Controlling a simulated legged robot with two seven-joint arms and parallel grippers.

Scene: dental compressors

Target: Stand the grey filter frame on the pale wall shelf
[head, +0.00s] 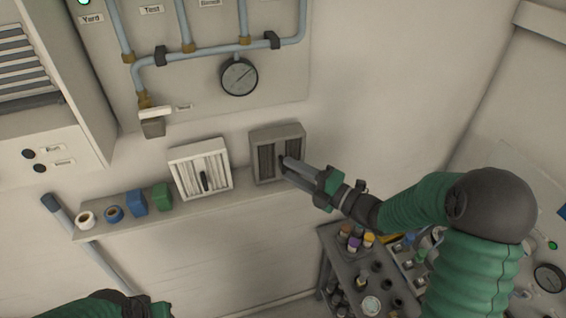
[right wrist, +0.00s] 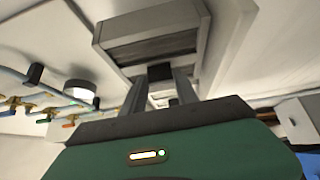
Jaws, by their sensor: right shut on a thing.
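The grey filter frame (head: 278,149) is upright at the right end of the pale wall shelf (head: 240,195), beside a white filter frame (head: 201,167). I cannot tell whether its base touches the shelf. My right gripper (head: 284,163) is shut on the grey frame's dark front handle. In the right wrist view the grey frame (right wrist: 150,30) fills the top, with the gripper fingers (right wrist: 160,85) at its handle. My left arm shows only partly at the bottom left of the head view, and its gripper jaws are not seen.
On the shelf's left stand a white tape roll (head: 86,219), a blue roll (head: 114,213), a blue block (head: 136,201) and a green block (head: 161,196). A pressure gauge (head: 239,76) and pipes are above. A grey rack of bottles (head: 352,270) stands below right.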

